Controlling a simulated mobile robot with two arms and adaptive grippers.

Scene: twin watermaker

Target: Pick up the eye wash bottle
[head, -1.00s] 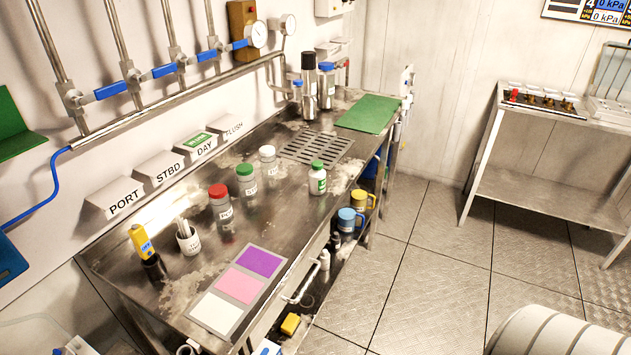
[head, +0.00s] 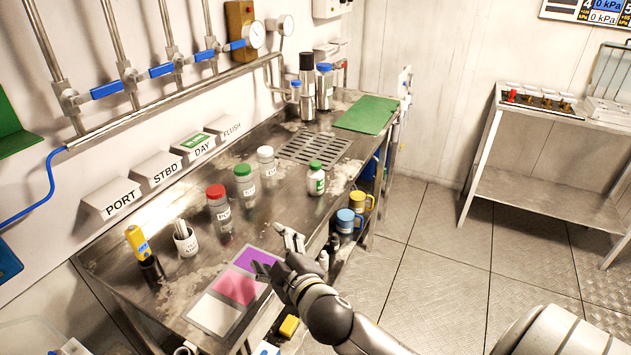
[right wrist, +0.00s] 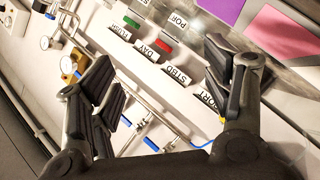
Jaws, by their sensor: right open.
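A small white bottle with a green cap and green label (head: 316,180), which looks like the eye wash bottle, stands upright near the front edge of the steel bench (head: 285,215). Its label is too small to read. My right gripper (head: 277,250) is open and empty, over the coloured mat near the bench's front edge. It is apart from the bottle, lower and to the left of it in the head view. In the right wrist view the spread fingers (right wrist: 165,88) have nothing between them. I cannot make out the bottle there. My left gripper is out of view.
Bottles with red (head: 218,205), green (head: 245,184) and white (head: 267,164) caps stand in a row behind. A white cup (head: 186,240) and yellow device (head: 139,243) are at left. A drain grate (head: 315,146) and green mat (head: 367,114) lie beyond.

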